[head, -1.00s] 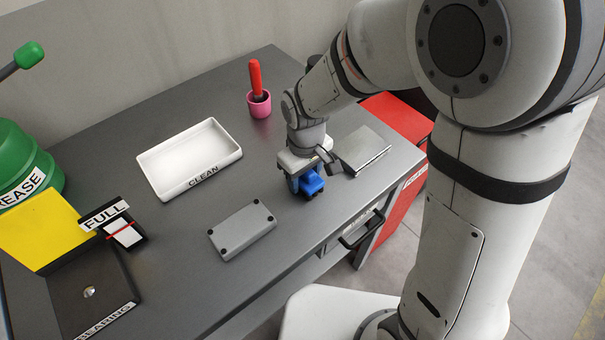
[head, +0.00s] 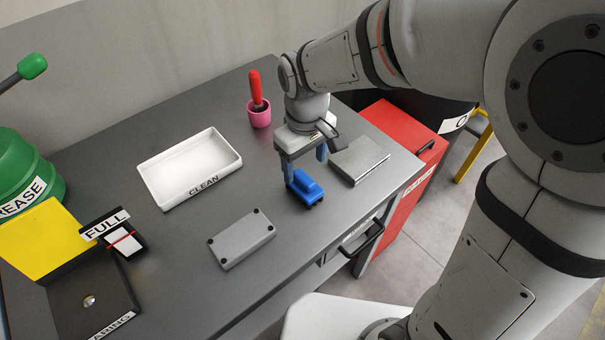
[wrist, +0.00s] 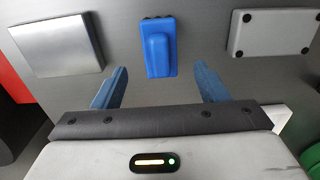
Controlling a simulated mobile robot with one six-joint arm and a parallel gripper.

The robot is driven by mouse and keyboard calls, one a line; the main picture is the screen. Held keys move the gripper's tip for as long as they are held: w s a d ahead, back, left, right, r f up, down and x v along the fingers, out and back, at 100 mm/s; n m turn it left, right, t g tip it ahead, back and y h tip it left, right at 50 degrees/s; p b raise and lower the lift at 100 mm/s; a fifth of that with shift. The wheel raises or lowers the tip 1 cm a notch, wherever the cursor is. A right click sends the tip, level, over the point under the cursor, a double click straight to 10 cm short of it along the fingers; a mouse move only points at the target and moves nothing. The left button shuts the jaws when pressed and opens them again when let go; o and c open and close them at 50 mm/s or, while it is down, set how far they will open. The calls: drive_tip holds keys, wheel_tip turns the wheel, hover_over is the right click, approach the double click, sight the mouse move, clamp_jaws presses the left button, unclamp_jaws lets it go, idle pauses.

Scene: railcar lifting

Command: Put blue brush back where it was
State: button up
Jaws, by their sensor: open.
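The blue brush (head: 306,188) lies on the grey table top near its front edge, between a silver plate and a grey block. It also shows in the wrist view (wrist: 158,48), ahead of the fingers. My gripper (head: 305,173) is open and empty, behind and above the brush in the head view. Its two blue fingers (wrist: 155,82) are spread wider than the brush and do not touch it in the wrist view.
The silver plate (head: 358,160) lies right of the brush. The grey block (head: 242,240) with dark corner dots lies to its left. A white CLEAN tray (head: 160,190) and a pink cup (head: 260,117) with a red-handled tool stand behind. A red cabinet (head: 400,135) stands at right.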

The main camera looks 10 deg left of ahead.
sight(306, 178)
wheel_tip(306, 178, up, 4)
drive_tip(key=shift+f, duration=0.25)
drive_tip(key=shift+d, duration=0.15)
drive_tip(key=s+d+r+m+t, duration=0.1)
drive_tip(key=s+d+m, duration=0.2)
drive_tip(key=d, duration=0.8)
drive_tip(key=s+d+r+m+t, duration=0.1)
drive_tip(key=s+d+m, duration=0.3)
drive_tip(key=d, duration=0.7)
drive_tip(key=m, duration=0.2)
drive_tip(key=shift+s+d+m+t, duration=0.15)
drive_tip(key=shift+s+m+t, duration=0.05)
drive_tip(key=shift+m+t, duration=0.2)
drive_tip(key=shift+r, duration=0.1)
